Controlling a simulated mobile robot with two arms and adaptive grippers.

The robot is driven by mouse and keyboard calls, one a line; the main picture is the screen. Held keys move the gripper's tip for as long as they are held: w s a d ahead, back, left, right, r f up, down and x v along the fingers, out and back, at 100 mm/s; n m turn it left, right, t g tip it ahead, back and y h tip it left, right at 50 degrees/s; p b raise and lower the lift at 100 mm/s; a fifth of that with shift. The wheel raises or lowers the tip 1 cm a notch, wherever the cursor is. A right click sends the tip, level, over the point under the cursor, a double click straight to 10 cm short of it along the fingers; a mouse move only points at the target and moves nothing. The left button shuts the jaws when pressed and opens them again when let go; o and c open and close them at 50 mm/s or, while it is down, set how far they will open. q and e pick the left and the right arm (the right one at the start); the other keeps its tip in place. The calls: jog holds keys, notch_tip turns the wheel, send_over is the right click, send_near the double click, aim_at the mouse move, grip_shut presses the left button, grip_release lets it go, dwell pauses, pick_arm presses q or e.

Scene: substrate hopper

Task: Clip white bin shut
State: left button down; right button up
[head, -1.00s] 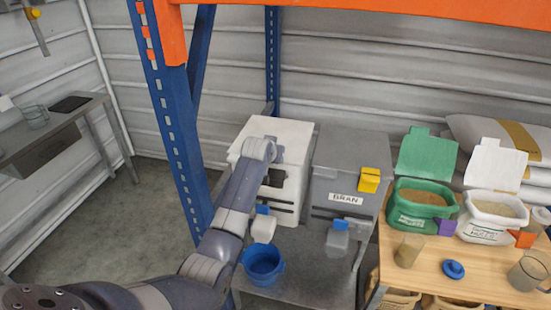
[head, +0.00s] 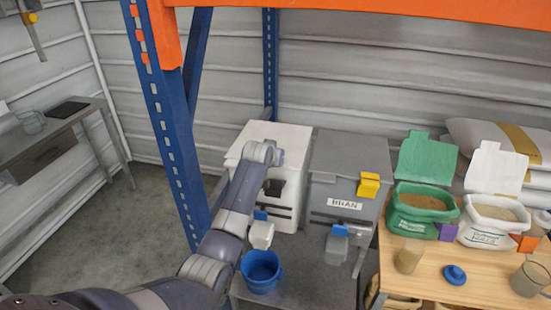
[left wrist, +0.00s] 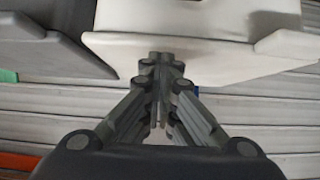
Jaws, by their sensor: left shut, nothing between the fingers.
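The white bin (head: 252,137) stands on a low grey stand, left of the grey bin. Its lid looks down, but my arm hides part of its front and I see no clip on it. My left gripper (head: 274,188) is at the upper front of the white bin, mostly hidden by my wrist. In the left wrist view, my left gripper (left wrist: 160,60) is shut and empty, its tips overlapping a white panel edge of the bin (left wrist: 207,52). I cannot tell whether they touch. My right gripper is not in view.
The grey BRAN bin (head: 350,150) has a yellow clip (head: 369,185) at its front. A blue bucket (head: 262,272) stands below the white spout (head: 261,236). A blue upright (head: 172,130) rises left of my arm. A wooden table (head: 430,262) with open bags is at right.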

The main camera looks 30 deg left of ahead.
pick_arm(q)
jog(key=r+p, duration=0.1)
jog(key=r, duration=0.1)
jog(key=w+r+p, duration=0.1)
jog(key=p, duration=0.1)
jog(key=shift+a+r, duration=0.15)
jog(key=shift+r, duration=0.25)
jog(key=shift+p, duration=0.3)
jog(key=s+d+b, duration=0.2)
jog(key=s+b, duration=0.1)
jog(key=s, duration=0.6)
jog(key=shift+s+d, duration=0.15)
jog(key=shift+s, duration=0.05)
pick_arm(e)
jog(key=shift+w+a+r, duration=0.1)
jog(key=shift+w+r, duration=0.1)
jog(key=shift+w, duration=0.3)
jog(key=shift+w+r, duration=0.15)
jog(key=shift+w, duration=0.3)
